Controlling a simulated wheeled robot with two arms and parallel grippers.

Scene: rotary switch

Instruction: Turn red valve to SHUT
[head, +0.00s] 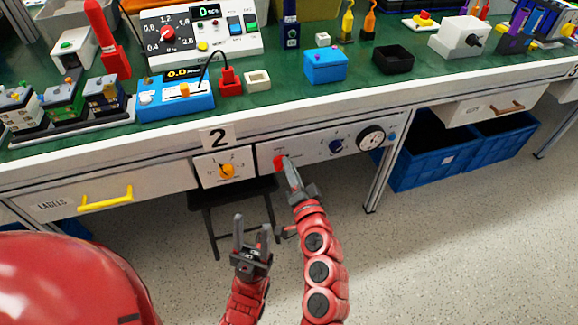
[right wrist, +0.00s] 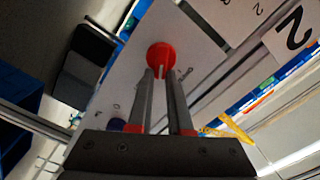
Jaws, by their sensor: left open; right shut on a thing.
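The red valve (head: 279,161) is a small red knob on the white front panel under the bench edge. My right gripper (head: 284,164) reaches up to it and is shut on it. In the right wrist view the round red valve (right wrist: 161,54) shows at the tips of the two grey fingers (right wrist: 160,76). Lettering beside the valve is too small to read, so its setting cannot be told. My left gripper (head: 252,230) is open and empty, below and left of the valve, apart from the panel.
A dark stool (head: 232,194) stands beneath. Blue crates (head: 430,165) are under the bench at right. The foreground floor is clear.

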